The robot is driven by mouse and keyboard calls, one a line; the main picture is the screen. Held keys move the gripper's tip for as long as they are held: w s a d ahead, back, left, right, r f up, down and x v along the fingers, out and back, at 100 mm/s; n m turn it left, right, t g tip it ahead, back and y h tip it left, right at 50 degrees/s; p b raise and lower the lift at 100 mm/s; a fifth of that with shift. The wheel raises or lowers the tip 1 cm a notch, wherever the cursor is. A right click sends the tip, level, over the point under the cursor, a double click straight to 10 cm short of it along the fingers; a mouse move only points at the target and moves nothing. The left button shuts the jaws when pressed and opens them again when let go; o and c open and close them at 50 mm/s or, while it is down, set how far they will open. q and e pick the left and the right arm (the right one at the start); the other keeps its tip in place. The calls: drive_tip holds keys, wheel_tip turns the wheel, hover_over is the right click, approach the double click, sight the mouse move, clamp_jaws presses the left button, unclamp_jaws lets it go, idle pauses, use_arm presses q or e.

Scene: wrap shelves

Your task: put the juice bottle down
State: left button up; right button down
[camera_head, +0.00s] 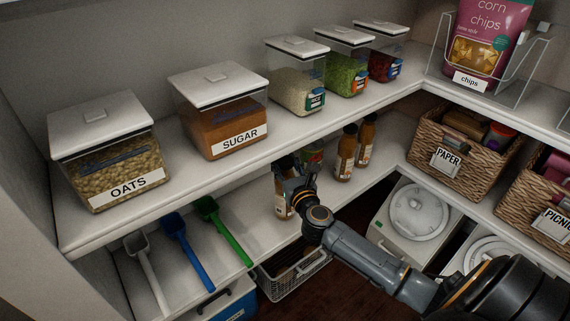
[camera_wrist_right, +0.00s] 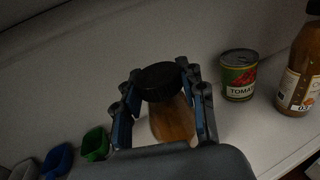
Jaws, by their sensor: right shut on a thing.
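The juice bottle shows in the right wrist view with its black cap (camera_wrist_right: 160,82) and brown body (camera_wrist_right: 172,122) between the fingers. My right gripper (camera_wrist_right: 163,100) is shut on it near the top. In the head view my right gripper (camera_head: 292,182) reaches in under the upper shelf, and part of the bottle (camera_head: 281,205) shows below it, upright, at the lower shelf (camera_head: 262,231). I cannot tell whether its base touches the shelf. My left gripper is in neither view.
Two similar brown bottles (camera_head: 346,152) (camera_head: 366,140) stand to the right, and a tomato can (camera_wrist_right: 239,75) stands near the held bottle. White, blue and green scoops (camera_head: 222,228) lie to the left. The upper shelf (camera_head: 240,163) edge is close above my gripper.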

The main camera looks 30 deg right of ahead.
drive_tip(key=c, duration=0.8)
unclamp_jaws()
drive_tip(key=shift+o, duration=0.2)
